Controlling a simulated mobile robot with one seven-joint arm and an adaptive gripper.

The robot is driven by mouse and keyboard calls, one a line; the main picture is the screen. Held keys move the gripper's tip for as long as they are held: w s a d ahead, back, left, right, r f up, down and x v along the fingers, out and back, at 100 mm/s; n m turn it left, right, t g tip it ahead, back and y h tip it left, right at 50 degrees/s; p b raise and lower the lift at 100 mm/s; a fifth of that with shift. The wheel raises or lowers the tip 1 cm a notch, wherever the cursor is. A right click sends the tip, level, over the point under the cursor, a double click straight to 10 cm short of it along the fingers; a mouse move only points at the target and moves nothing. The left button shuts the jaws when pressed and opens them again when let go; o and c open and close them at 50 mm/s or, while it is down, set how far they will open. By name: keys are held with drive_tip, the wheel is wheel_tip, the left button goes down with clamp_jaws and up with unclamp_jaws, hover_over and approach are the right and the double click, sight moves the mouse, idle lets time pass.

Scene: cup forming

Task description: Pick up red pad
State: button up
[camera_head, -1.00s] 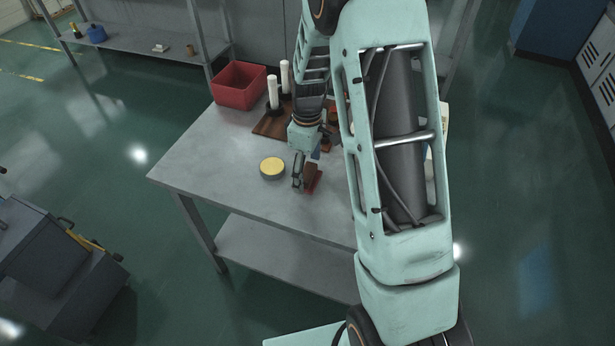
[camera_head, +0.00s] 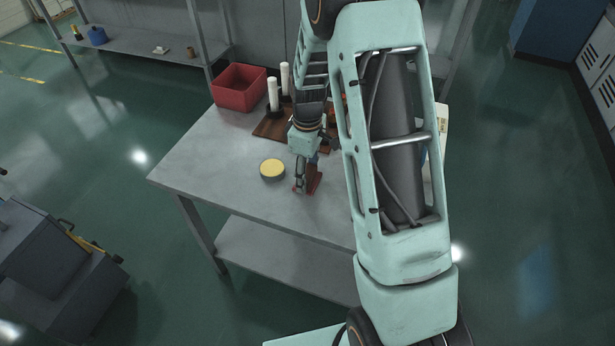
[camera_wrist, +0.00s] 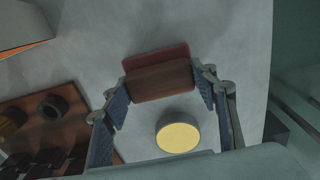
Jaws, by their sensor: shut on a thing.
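The red pad (camera_wrist: 155,57) shows in the wrist view as a flat red piece with a brown block on it, near the picture's middle. In the head view the red pad (camera_head: 315,183) is by the table's front edge, partly hidden by my gripper (camera_head: 306,183). In the wrist view my gripper (camera_wrist: 163,88) has one blue-grey finger at each end of the brown block, shut on it. I cannot tell whether the pad is clear of the table.
A round yellow-topped tin (camera_head: 272,169) stands on the grey table (camera_head: 200,160) just left of my gripper. A brown board (camera_head: 268,128) with white posts (camera_head: 273,93) and a red bin (camera_head: 239,87) are farther back. The table's left part is clear.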

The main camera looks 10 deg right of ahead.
sight(307, 173)
drive_tip(key=shift+s, duration=0.1)
wheel_tip(307, 173, up, 10)
drive_tip(key=shift+f+p, duration=0.1)
drive_tip(key=shift+p, duration=0.25)
